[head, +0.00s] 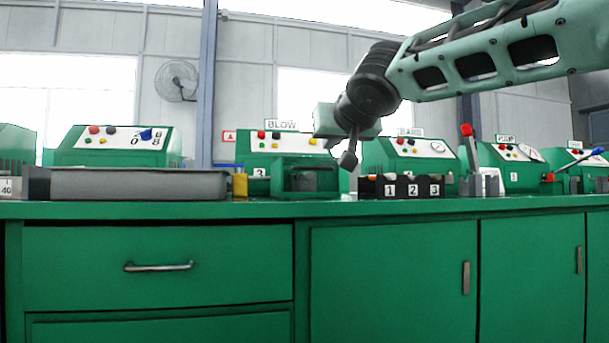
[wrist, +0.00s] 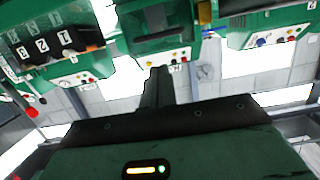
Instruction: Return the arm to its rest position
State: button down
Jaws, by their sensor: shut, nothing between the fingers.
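My arm reaches in from the upper right of the head view, raised above the green bench. My gripper (head: 349,160) points down at its end, in front of the machine marked BLOW (head: 290,143) and a little left of the black numbered block (head: 400,187). Its fingers are together with nothing between them. In the wrist view my gripper (wrist: 160,72) shows as a narrow dark shape beyond the wide palm. It looks clear of the machines.
The green bench (head: 330,209) runs across the view. A grey tray (head: 138,184) and a yellow block (head: 240,186) stand at left. A red-topped lever (head: 468,148) stands right of the numbered block. More green machines line the back. There is free air above the tray.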

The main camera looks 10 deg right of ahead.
jog(key=s+a+f+n+g+y+p, duration=0.1)
jog(key=s+a+f+n+g+p, duration=0.1)
jog(key=s+a+f+g+p, duration=0.25)
jog(key=s+a+f+n+g+p, duration=0.1)
jog(key=s+f+p, duration=0.2)
jog(key=s+f, duration=0.4)
jog(key=s+a+f+n+g+y+p, duration=0.1)
jog(key=s+a+f+n+g+p, duration=0.2)
jog(key=f, duration=0.5)
jog(key=s+d+f+n+g+h+p, duration=0.1)
jog(key=s+d+f+g+p, duration=0.2)
jog(key=s, duration=0.8)
jog(key=s+d+f+n+g+p, duration=0.1)
jog(key=s+f+g+p, duration=0.35)
jog(key=s, duration=0.55)
notch_tip(320, 180, up, 37)
jog(key=p, duration=3.7)
jog(key=shift+w+a+t, duration=0.15)
jog(key=shift+a+t, duration=0.15)
